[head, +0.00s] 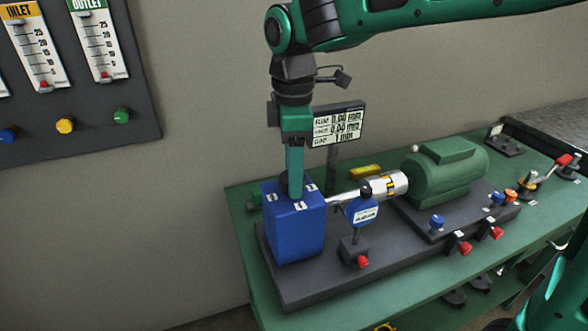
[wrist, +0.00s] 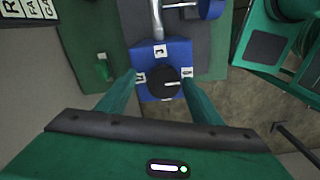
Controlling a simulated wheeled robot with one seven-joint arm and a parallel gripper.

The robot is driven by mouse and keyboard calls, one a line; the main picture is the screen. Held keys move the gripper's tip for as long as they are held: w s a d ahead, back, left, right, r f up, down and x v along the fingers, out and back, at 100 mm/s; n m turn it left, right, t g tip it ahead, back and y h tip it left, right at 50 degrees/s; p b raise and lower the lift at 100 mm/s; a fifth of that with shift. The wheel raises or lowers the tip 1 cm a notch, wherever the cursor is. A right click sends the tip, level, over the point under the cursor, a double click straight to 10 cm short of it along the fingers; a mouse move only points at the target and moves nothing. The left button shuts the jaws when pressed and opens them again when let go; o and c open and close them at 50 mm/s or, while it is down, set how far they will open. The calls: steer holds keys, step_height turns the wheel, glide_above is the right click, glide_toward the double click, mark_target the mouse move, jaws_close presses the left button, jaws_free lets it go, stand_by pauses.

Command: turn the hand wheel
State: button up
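The hand wheel looks to be the round black knob (wrist: 163,83) with a white pointer line, on top of the blue block (wrist: 160,50). In the wrist view the pointer points right. Number labels surround the knob. My gripper (wrist: 162,78) is open, with one teal finger on each side of the knob and a small gap visible on both sides. In the head view my gripper (head: 294,185) points straight down onto the top of the blue block (head: 292,232), and its fingers hide most of the knob.
A shaft with a silver coupling (head: 385,186) joins the block to a green motor (head: 445,170). A blue dial gauge (head: 361,211) stands close to the block's right. A display (head: 339,124) stands behind. The green table (head: 246,230) carries a dark baseplate; a gauge panel hangs left.

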steer(key=shift+s+r, duration=0.1)
steer(key=shift+s, duration=0.05)
step_height(320, 180, up, 10)
steer(key=shift+r, duration=0.25)
stand_by(0.3)
steer(key=s+d+f+m, duration=0.2)
steer(key=d+f+m, duration=0.15)
steer(key=d, duration=0.45)
steer(key=s+d+f+m, duration=0.1)
steer(key=d+f+m, duration=0.1)
steer(key=d+m, duration=0.5)
steer(key=s+d+f+m, duration=0.2)
steer(key=d+f, duration=0.1)
steer(key=d, duration=0.7)
steer(key=s+d+f+m, duration=1)
steer(key=s+d+m, duration=0.1)
steer(key=s, duration=0.4)
steer(key=shift+s+d+f+m, duration=0.15)
steer(key=shift+d+f+m, duration=0.1)
steer(key=shift+f+m, duration=0.2)
steer(key=shift+r, duration=0.1)
